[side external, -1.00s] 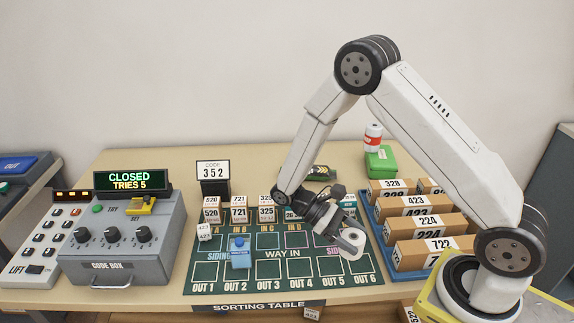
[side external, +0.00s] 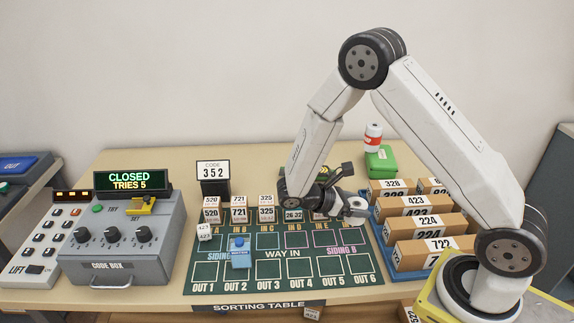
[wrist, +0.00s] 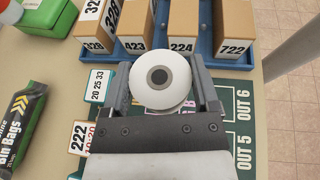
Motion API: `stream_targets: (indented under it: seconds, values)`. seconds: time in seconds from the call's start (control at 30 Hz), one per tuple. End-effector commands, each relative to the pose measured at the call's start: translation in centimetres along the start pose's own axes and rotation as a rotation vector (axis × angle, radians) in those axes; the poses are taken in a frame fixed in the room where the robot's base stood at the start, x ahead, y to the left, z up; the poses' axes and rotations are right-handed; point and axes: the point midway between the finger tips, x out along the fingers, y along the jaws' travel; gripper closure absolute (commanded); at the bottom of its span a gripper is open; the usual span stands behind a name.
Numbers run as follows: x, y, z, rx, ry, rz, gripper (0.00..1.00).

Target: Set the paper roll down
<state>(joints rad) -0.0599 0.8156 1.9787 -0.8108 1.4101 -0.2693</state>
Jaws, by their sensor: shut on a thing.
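A white paper roll (wrist: 160,78) with a dark core hole sits between the two fingers of my gripper (wrist: 163,92) in the wrist view. The gripper is shut on it. In the side external view my gripper (side external: 352,206) holds the roll (side external: 357,203) near the right edge of the green sorting mat (side external: 283,286), beside the blue tray. The fingers and wrist hide part of the roll there. I cannot tell for sure how far the roll is above the surface.
A blue tray of brown boxes (side external: 432,253) stands at the right. A green box (side external: 381,159) with a red and white can (side external: 373,137) is behind. Bin bags (wrist: 20,122) lie left in the wrist view.

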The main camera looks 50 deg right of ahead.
Motion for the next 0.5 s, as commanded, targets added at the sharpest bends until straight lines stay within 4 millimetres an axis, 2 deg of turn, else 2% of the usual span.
stream_targets:
  seconds: [0.27,0.5]
  values:
    - [0.2,0.0,-0.4,0.0,-0.001,-0.002,0.82]
    - [0.7,0.0,-1.8,0.001,-0.002,-0.003,0.82]
